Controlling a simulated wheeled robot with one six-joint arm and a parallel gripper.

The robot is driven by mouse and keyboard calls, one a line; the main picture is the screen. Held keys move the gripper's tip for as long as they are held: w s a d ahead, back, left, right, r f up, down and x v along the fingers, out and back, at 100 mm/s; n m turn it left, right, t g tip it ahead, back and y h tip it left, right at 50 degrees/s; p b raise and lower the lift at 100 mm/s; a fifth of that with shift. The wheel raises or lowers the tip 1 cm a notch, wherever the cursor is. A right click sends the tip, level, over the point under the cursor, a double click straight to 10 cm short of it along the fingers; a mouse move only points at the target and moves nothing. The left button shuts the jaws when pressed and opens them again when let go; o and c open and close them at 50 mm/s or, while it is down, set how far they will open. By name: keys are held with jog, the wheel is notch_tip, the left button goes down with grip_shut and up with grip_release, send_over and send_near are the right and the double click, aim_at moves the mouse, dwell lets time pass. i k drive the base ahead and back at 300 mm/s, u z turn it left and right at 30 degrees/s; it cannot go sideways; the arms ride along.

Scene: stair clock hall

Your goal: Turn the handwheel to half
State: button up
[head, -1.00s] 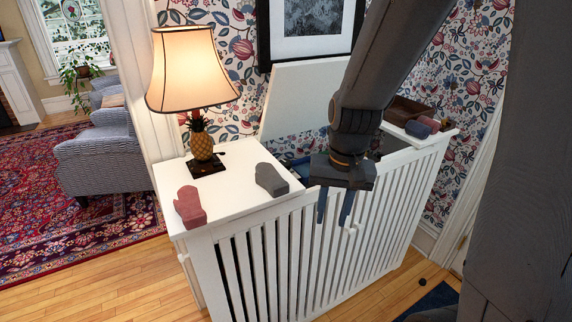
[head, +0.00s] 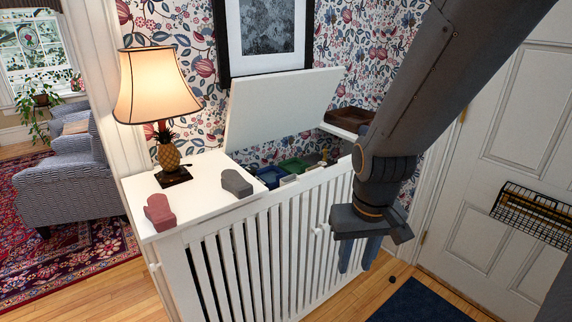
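No handwheel shows clearly. A small brass-coloured fitting (head: 325,156) is inside the white slatted cabinet (head: 262,250), behind its front top edge; it is too small to tell if it is the handwheel. The cabinet's white lid (head: 275,105) stands raised and tilted against the wall. My gripper (head: 358,258) points down in front of the slats on the right. Its two blue fingers are apart with nothing between them. My arm hides the cabinet's right end.
A lit pineapple lamp (head: 168,155), a red mitten (head: 159,212) and a grey mitten (head: 236,183) are on the cabinet's left top. Blue (head: 271,176) and green (head: 294,166) bins sit inside. A brown tray (head: 350,118) is at the back right. A white door (head: 490,180) stands right.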

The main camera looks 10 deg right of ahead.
aim_at(253, 170)
jog(key=z, duration=0.4)
jog(key=i, duration=0.8)
jog(key=u, duration=1.4)
jog(key=i, duration=0.5)
jog(key=u, duration=0.05)
